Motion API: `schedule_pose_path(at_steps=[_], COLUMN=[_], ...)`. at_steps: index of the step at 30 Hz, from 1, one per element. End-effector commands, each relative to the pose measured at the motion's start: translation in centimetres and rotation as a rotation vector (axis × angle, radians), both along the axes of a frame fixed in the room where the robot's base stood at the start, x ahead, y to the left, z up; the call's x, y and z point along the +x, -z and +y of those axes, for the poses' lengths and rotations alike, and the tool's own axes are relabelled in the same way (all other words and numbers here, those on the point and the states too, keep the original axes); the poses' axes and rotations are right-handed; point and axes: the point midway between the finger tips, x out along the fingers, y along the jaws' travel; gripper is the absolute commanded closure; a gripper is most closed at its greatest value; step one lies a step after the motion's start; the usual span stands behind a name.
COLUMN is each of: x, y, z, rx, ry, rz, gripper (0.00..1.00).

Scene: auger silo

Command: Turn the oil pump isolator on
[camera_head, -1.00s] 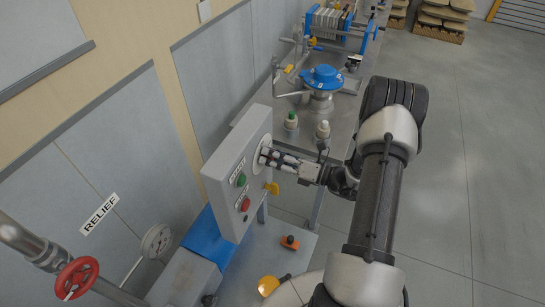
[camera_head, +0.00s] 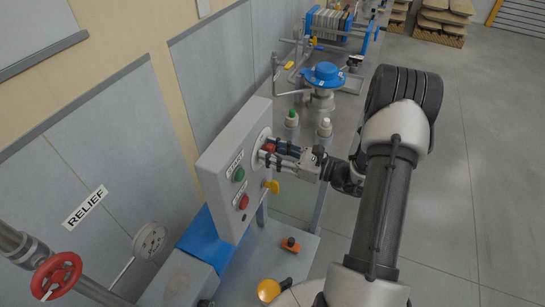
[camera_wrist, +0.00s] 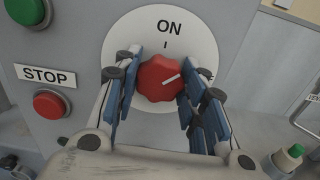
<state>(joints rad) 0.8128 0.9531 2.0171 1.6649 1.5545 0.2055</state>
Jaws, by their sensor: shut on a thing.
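The isolator is a red lobed knob (camera_wrist: 158,80) on a white round plate (camera_wrist: 190,25) marked ON at the top, with a short tick under it. The knob's white pointer line slants to the right and slightly up, away from the ON tick. My gripper (camera_head: 272,153) is shut on the knob, with one blue-padded finger on each side in the wrist view. The fingers hide parts of the plate's lower left and right. In the head view the red knob (camera_head: 269,147) shows between the fingers on the grey panel box (camera_head: 213,163).
A green button (camera_head: 239,174) and a red STOP button (camera_head: 244,202) sit on the same panel, beside the knob. A red handwheel (camera_head: 57,273) and a gauge (camera_head: 149,239) are at lower left. Open floor lies right.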

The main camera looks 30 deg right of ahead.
Motion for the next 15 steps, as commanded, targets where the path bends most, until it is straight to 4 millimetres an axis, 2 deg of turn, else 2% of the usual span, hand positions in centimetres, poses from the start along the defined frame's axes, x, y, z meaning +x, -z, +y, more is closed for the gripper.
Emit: schedule_pose_path(at_steps=[15], x=[-0.01], y=[0.31], z=[0.01], rx=[-0.383], ry=[0.0], rz=[-0.3], gripper=[0.86])
